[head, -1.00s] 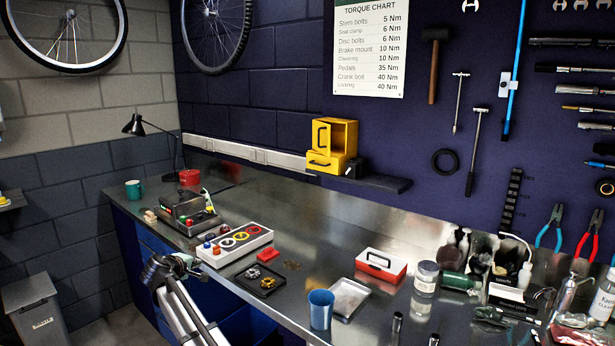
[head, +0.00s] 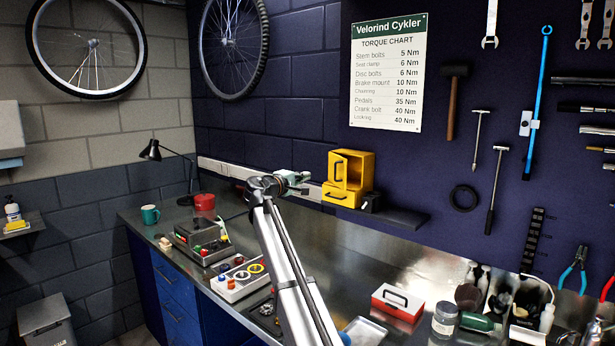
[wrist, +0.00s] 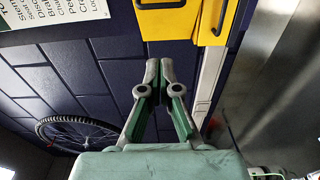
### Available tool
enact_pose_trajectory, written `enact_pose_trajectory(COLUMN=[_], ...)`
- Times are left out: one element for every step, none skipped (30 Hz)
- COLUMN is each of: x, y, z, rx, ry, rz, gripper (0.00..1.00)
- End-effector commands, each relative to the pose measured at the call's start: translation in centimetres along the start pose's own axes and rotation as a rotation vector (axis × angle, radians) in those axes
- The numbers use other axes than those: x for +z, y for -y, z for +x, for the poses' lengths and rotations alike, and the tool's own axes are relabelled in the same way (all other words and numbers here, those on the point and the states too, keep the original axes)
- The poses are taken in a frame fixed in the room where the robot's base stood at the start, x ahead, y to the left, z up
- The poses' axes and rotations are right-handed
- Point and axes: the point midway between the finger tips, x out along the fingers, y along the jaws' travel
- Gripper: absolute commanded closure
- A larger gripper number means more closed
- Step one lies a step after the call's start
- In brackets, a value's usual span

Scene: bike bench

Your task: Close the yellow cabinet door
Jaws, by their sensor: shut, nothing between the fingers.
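The yellow cabinet (head: 367,170) stands on a dark wall shelf. Its upper compartment is open, and the yellow door (head: 338,167) with a dark handle stands swung out at the left side. A yellow drawer front (head: 340,195) with a handle is below it. My gripper (head: 304,178) is raised above the bench, to the left of the door and apart from it in the picture. In the wrist view the gripper (wrist: 160,68) has its fingertips together and empty. The yellow door (wrist: 168,22) and the drawer front (wrist: 213,22) show beyond the fingertips, partly cut off by the top edge.
The dark shelf (head: 405,217) juts from the wall, with a small black item (head: 372,202) beside the cabinet. Below, the bench holds a red-and-white box (head: 398,302), a button panel (head: 238,282) and a red tin (head: 204,202). A desk lamp (head: 152,152) stands at the left.

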Motion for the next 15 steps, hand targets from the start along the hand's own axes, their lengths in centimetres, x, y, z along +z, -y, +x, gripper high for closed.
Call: enact_pose_trajectory(x=[-0.1, -0.1, -0.1, -0.1, -0.1, -0.1, -0.1, -0.1, -0.2, -0.1, -0.1, 0.0, 0.6, 1.0, 1.4], y=[-0.3, -0.3, -0.3, -0.3, -0.3, -0.3, -0.3, -0.3, -0.4, -0.3, -0.3, -0.2, -0.2, -0.2, -0.2], z=[1.1, 1.6, 2.4, 3.0, 3.6, 4.5, 5.0, 5.6, 6.4, 6.9, 7.5, 8.1, 8.2, 8.5, 8.8], rx=[-0.001, -0.001, -0.002, -0.002, -0.002, -0.002, -0.002, -0.002, -0.002, -0.002, -0.002, -0.002, -0.002, -0.002, -0.002], ry=[0.003, 0.003, 0.002, 0.002, 0.002, 0.003, 0.002, 0.002, 0.001, 0.002, 0.002, 0.002, 0.002, 0.001, 0.001], rz=[-0.001, -0.001, -0.001, 0.0, 0.0, 0.0, 0.0, 0.0, 0.0, 0.0, 0.0, -0.001, 0.0, 0.0, 0.0], gripper=[1.0, 1.0, 1.0, 1.0, 1.0, 1.0, 1.0, 1.0, 1.0, 1.0, 1.0, 1.0, 1.0, 1.0, 1.0])
